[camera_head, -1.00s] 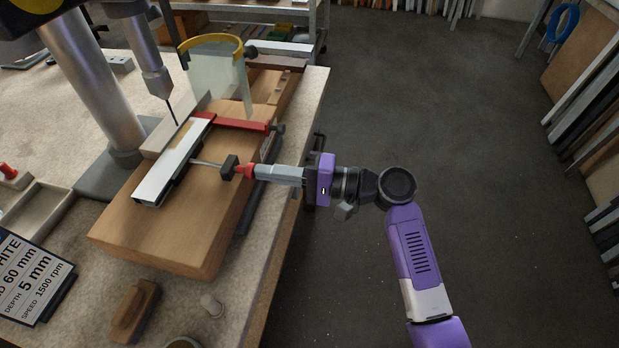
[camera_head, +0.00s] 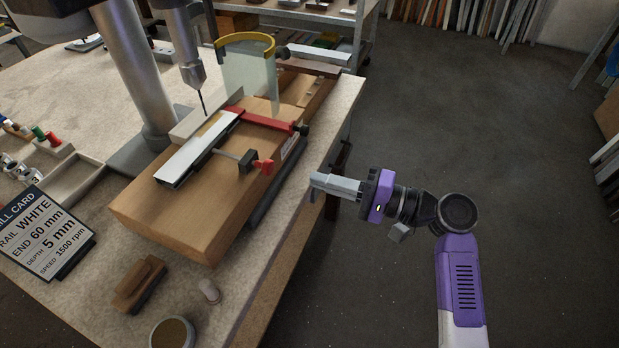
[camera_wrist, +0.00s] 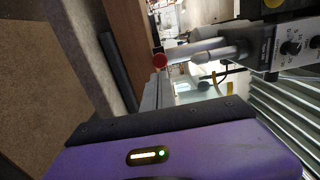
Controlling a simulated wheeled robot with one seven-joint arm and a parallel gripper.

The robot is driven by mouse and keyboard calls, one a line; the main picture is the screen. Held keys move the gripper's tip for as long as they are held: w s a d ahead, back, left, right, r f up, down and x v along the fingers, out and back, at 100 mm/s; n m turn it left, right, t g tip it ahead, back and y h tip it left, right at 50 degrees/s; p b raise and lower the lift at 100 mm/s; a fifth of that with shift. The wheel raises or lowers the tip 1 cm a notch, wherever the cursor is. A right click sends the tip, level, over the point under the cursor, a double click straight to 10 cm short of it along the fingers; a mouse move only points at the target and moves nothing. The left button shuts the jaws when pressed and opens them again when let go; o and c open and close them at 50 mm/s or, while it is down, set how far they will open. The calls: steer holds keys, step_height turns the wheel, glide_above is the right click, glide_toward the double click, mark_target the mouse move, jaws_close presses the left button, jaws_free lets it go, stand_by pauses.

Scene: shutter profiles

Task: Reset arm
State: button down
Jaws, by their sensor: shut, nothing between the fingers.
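My gripper (camera_head: 314,187) is shut and empty, off the right edge of the bench, apart from the clamp. In the wrist view its fingers (camera_wrist: 158,92) reach away from the purple wrist body. The white rail (camera_head: 198,147) lies on the wooden block (camera_head: 190,212) under the drill press bit (camera_head: 202,103). A clamp with a red handle (camera_head: 264,166) presses toward the rail's side. A red bar (camera_head: 262,121) crosses near the rail's far end.
The drill card (camera_head: 40,235) stands at the left of the bench (camera_head: 250,262). A wooden brush-like block (camera_head: 140,284), a small peg (camera_head: 209,291) and a round tin (camera_head: 172,333) are near the front. A clear guard (camera_head: 248,75) stands behind. Open floor (camera_head: 430,120) lies right.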

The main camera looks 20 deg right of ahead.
steer(key=v, duration=0.6)
steer(key=w+d+f+m+t+h, duration=0.2)
steer(key=w+d+m+t+h, duration=0.15)
steer(key=d+h, duration=0.45)
steer(key=s+d+f+n+h, duration=0.1)
steer(key=s+f+h, duration=0.5)
steer(key=s+h, duration=0.15)
steer(key=s+a+r+n, duration=0.1)
steer(key=s+a+n, duration=0.2)
steer(key=s, duration=0.6)
steer(key=s+a+r+n+y, duration=0.1)
steer(key=s+a+n, duration=0.3)
steer(key=s, duration=0.5)
steer(key=s+a+r+n+y, duration=0.1)
steer(key=s+a+n, duration=0.3)
steer(key=s, duration=0.5)
steer(key=shift+a+r+g+b, duration=0.25)
steer(key=shift+a+g+b, duration=0.15)
steer(key=shift+a, duration=0.45)
